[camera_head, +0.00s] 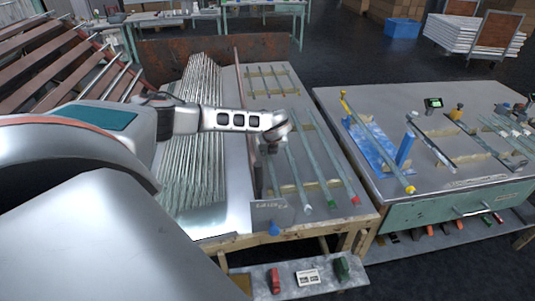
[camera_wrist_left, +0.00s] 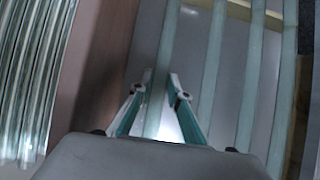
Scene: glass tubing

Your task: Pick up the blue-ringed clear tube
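My left gripper (camera_head: 272,145) reaches over the tube rack on the middle table, pointing down. In the left wrist view its two fingers (camera_wrist_left: 160,77) are open, with a clear tube (camera_wrist_left: 170,50) running between them; whether they touch it cannot be told. No ring shows on that tube there. In the head view a blue spot (camera_head: 274,229) shows at the table's front edge, roughly in line below the gripper; I cannot tell whether it is a tube's ring. Clear tubes with a pale end (camera_head: 307,208), a green end (camera_head: 333,205) and a red end (camera_head: 356,200) lie to the right. My right gripper is out of view.
A dense bundle of glass tubes (camera_head: 200,130) lies left of the rack, behind a brownish divider (camera_wrist_left: 105,60). A second table (camera_head: 450,187) at the right carries tubes, blue parts and small devices. A low shelf (camera_head: 315,290) with small items is at the front.

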